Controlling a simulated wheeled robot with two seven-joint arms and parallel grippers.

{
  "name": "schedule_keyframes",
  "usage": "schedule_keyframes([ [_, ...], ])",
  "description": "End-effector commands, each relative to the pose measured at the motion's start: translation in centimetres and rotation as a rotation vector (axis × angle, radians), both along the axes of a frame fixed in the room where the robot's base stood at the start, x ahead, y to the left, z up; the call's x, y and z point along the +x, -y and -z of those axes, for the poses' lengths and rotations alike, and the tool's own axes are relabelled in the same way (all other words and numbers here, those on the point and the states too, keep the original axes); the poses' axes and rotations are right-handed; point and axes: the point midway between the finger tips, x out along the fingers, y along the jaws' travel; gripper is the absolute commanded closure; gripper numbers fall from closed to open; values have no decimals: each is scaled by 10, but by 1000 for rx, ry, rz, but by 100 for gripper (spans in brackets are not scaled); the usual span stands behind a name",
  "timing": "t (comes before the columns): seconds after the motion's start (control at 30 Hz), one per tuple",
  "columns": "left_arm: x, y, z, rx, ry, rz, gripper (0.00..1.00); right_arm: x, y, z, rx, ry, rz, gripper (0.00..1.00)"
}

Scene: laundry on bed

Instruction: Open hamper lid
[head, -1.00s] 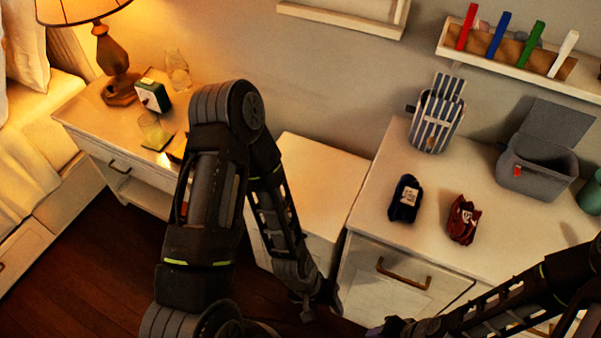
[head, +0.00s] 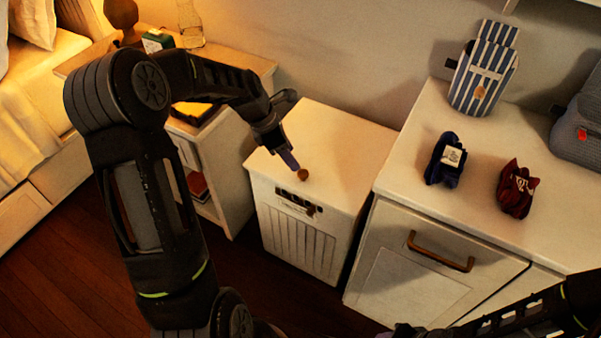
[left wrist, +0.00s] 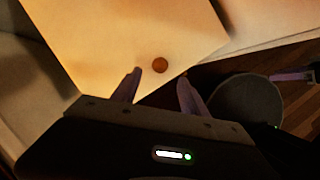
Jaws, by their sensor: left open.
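The white hamper (head: 300,240) stands between the nightstand and the dresser, with slatted sides. Its flat lid (head: 335,150) is shut. A round brown knob (head: 303,174) sits near the lid's front edge; it also shows in the left wrist view (left wrist: 160,65). My left gripper (head: 291,163) is just above the lid, left of the knob and apart from it. In the left wrist view its two fingers (left wrist: 158,90) are spread with nothing between them, and the knob lies just beyond the fingertips. My right gripper (head: 400,331) is only partly visible at the bottom edge, its jaws unclear.
The dresser (head: 415,220) at right holds a striped container (head: 484,75), a dark blue bundle (head: 446,160), a dark red bundle (head: 516,189) and a grey bin (head: 582,125). The nightstand (head: 245,65) is close on the left. Dark wooden floor (head: 60,260) lies in front.

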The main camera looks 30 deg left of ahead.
Motion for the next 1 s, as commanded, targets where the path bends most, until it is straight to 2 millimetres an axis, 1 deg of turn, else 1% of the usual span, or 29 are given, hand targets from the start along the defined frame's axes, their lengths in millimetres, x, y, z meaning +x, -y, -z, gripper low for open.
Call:
schedule_keyframes([
  [0.17,0,1,2,1,-1,2,48,0,0,0,0,0,0,64],
  [0.27,2,3,8,0,-1,4,48,0,0,1,0,0,0,64],
  [0.37,4,6,19,0,-2,4,48,0,0,2,0,0,0,64],
  [0.6,15,17,54,-1,-2,5,48,0,0,5,-1,0,0,64],
  [0.7,18,20,66,-1,-3,3,48,0,0,6,-1,0,0,64],
  [0.83,20,22,73,1,0,4,48,0,0,6,0,0,0,64],
  [1.0,21,22,73,1,0,4,48,0,0,6,0,0,1,64],
])
